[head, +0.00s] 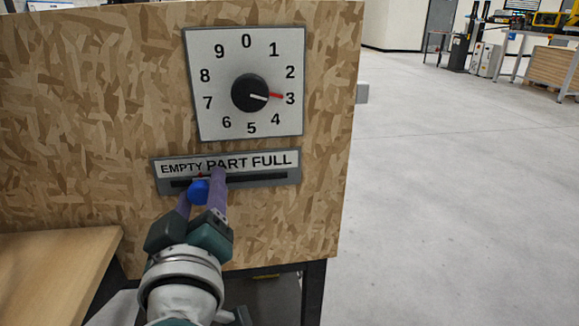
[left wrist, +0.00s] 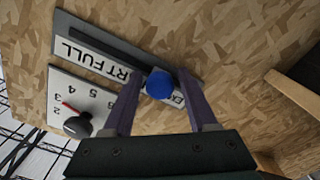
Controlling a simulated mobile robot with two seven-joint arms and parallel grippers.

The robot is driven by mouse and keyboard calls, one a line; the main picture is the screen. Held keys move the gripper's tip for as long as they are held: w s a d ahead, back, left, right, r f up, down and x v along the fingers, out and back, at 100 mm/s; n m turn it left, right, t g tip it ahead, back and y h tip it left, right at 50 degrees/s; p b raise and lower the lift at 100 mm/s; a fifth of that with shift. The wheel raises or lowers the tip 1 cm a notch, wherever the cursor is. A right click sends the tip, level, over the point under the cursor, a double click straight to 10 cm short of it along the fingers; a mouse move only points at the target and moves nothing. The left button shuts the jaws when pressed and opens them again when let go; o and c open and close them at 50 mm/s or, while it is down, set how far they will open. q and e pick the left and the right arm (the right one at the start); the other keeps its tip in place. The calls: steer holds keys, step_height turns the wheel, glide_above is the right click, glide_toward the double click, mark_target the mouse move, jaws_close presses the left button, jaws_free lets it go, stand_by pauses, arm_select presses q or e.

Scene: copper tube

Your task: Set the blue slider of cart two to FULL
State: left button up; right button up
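The blue slider knob (head: 198,191) sits in the dark slot of a grey plate (head: 292,177) labelled EMPTY, PART, FULL. It is toward the left of the slot, near the EMPTY and PART labels; FULL is at the right end. My left gripper (head: 203,187) reaches up from below with one purple finger on each side of the knob. In the left wrist view, the knob (left wrist: 160,84) lies between the spread fingers (left wrist: 161,92), with what look like small gaps beside it. My right gripper is not in view.
Above the slider is a white dial panel (head: 215,50) with a black knob (head: 249,94) and a red mark near 3. Both are on an upright chipboard panel (head: 90,130). A wooden surface (head: 55,265) is at lower left. Open floor (head: 450,200) is to the right.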

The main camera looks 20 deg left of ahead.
arm_select(q)
jaws_close()
stand_by(1.1)
